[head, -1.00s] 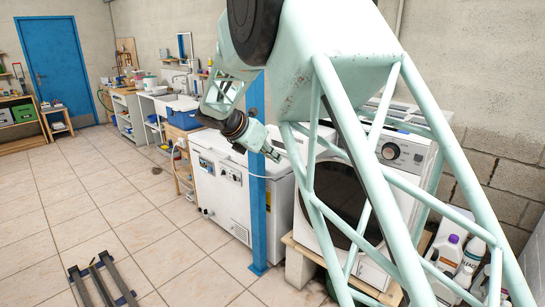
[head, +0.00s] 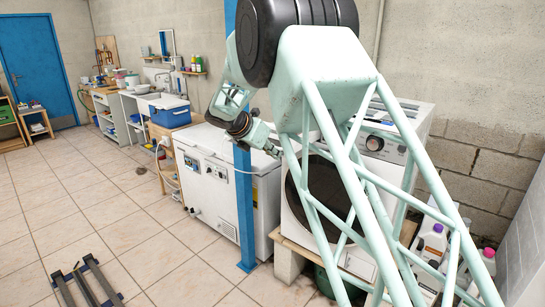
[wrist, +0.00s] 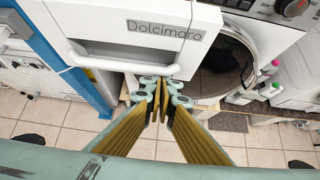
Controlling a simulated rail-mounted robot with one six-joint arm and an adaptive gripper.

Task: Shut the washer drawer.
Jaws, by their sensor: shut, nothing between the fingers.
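The washer (head: 292,218) is white with a dark round door and stands behind my arm in the head view. In the wrist view its door (wrist: 222,65) shows at the right. A white drawer front (wrist: 150,22) marked "Dolcimaro" fills the top of the wrist view and stands out in front of the washer, overlapping the door. My gripper (wrist: 158,82) is shut and empty, its fingertips just below the drawer's lower edge in the picture. Whether they touch it, I cannot tell. In the head view my gripper (head: 274,150) is beside the washer's upper left; the drawer is hidden there.
A blue post (head: 243,190) stands left of the washer, close to my arm. A white chest-like appliance (head: 215,178) is behind it. Bottles (head: 433,243) stand at the washer's right. The tiled floor at left is open except for a dark metal frame (head: 88,285).

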